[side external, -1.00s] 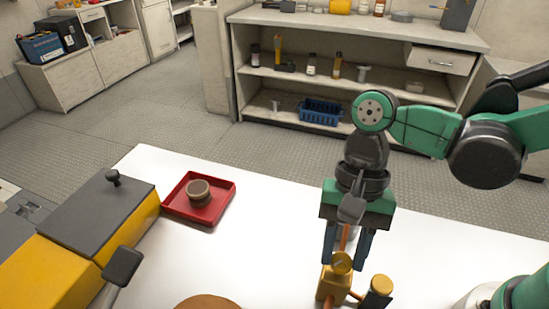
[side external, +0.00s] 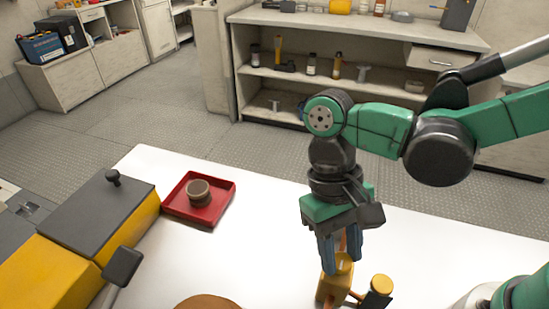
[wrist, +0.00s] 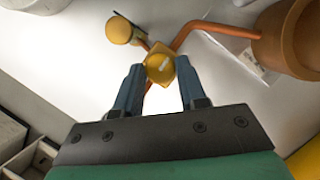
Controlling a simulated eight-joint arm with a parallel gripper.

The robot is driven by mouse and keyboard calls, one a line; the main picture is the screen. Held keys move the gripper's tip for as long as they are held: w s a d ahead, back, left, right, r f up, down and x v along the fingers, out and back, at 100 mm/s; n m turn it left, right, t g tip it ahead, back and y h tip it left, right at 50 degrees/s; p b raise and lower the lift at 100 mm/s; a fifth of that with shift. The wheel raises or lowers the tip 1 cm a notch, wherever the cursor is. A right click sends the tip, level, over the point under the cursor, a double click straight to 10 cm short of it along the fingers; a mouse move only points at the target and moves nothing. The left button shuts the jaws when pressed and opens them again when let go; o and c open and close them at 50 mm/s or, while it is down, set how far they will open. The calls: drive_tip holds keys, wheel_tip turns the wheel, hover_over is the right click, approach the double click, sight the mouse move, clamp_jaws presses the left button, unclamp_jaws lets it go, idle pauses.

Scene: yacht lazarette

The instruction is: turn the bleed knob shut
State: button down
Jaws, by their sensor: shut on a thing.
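The bleed knob (side external: 343,263) is a round yellow cap with a pale line on top, set on a yellow block (side external: 331,289) on the white table. It also shows in the wrist view (wrist: 160,67), between the two blue fingers. My gripper (side external: 340,255) points down from above and is shut on the knob; the fingers partly hide it in the side view. Its fingertips (wrist: 160,70) flank the cap in the wrist view. Copper pipe (wrist: 215,28) runs beside the block.
A second yellow cap on a dark body (side external: 380,287) stands close right of the block. A round brown object (side external: 207,302) is at the front edge of view. A red tray (side external: 226,204) holds a brown round piece. A yellow-and-grey case (side external: 95,215) is at left. The table's middle is clear.

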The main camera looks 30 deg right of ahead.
idle(0.5)
drive_tip(key=c, duration=0.5)
unclamp_jaws()
drive_tip(key=shift+v, duration=2.8)
